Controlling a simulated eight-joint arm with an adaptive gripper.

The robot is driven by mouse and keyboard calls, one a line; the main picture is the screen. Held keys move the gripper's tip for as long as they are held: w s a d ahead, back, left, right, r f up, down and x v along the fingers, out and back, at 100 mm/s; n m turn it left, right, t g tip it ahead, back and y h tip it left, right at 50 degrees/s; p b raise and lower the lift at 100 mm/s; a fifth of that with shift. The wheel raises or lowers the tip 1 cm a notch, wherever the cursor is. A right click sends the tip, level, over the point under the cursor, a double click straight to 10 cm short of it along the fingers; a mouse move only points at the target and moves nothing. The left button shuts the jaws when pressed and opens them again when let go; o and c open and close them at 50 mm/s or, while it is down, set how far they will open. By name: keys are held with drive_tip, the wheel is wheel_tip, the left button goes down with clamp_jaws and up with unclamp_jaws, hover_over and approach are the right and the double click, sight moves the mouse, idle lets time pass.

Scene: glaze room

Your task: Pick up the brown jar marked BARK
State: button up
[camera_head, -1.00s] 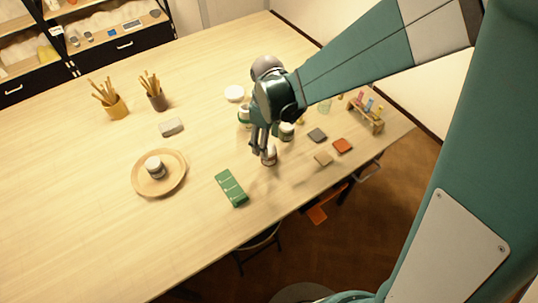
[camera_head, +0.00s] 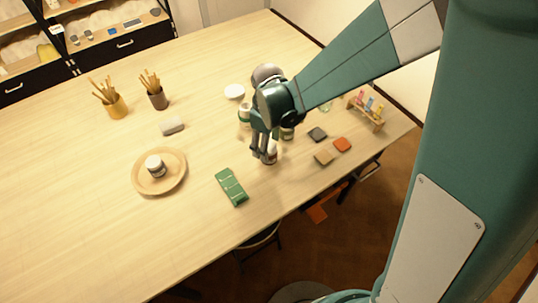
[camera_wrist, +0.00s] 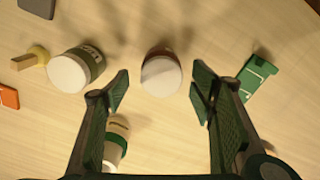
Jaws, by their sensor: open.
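A jar with a white lid and a brown body (camera_wrist: 160,51) stands on the table between my fingertips in the wrist view, with a gap at each side. No lettering on it can be read. My gripper (camera_wrist: 161,85) is open, its two fingers at either side of the jar's near part. In the head view my gripper (camera_head: 263,154) is low over the table and partly covers this jar (camera_head: 271,151). A green-labelled jar (camera_wrist: 93,62) stands left of the left finger. Another green-banded jar (camera_wrist: 116,141) shows below, partly behind that finger.
A green palette-like strip (camera_head: 231,187) lies near the front. A plate (camera_head: 177,181) with another jar (camera_head: 155,166) is at left.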

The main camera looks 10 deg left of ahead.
drive_tip(key=shift+f, duration=2.55)
drive_tip(key=c, duration=1.1)
drive_tip(key=shift+r, duration=0.1)
drive_tip(key=shift+r, duration=4.9)
